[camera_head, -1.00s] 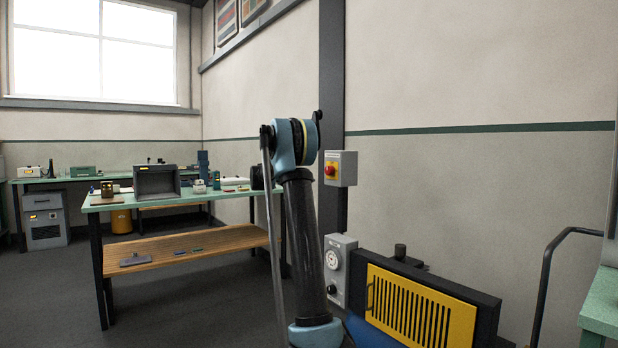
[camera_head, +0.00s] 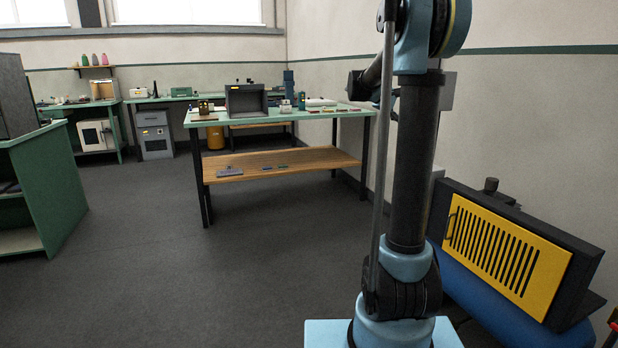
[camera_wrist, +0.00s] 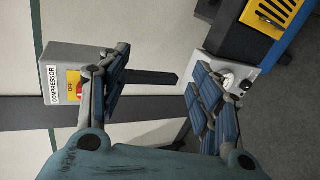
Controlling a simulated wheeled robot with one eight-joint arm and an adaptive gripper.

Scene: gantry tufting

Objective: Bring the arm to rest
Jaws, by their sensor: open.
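My gripper (camera_wrist: 158,75) is open in the wrist view, with its two ridged blue-grey fingers spread apart and nothing between them. My arm (camera_head: 410,160) stands upright on its light-blue base at the right of the head view. Its upper joint is cut off by the top edge, and I cannot clearly make out the gripper there. In the wrist view, a grey box labelled COMPRESSOR (camera_wrist: 62,75) sits on the wall just left of the left finger. Its yellow plate reads OFF.
A black and blue machine with a yellow slotted panel (camera_head: 505,250) stands close at the right. A green-topped bench (camera_head: 290,117) with a wooden lower shelf stands behind the arm. A green cabinet (camera_head: 50,190) is at the left. The dark floor (camera_head: 230,270) between them is clear.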

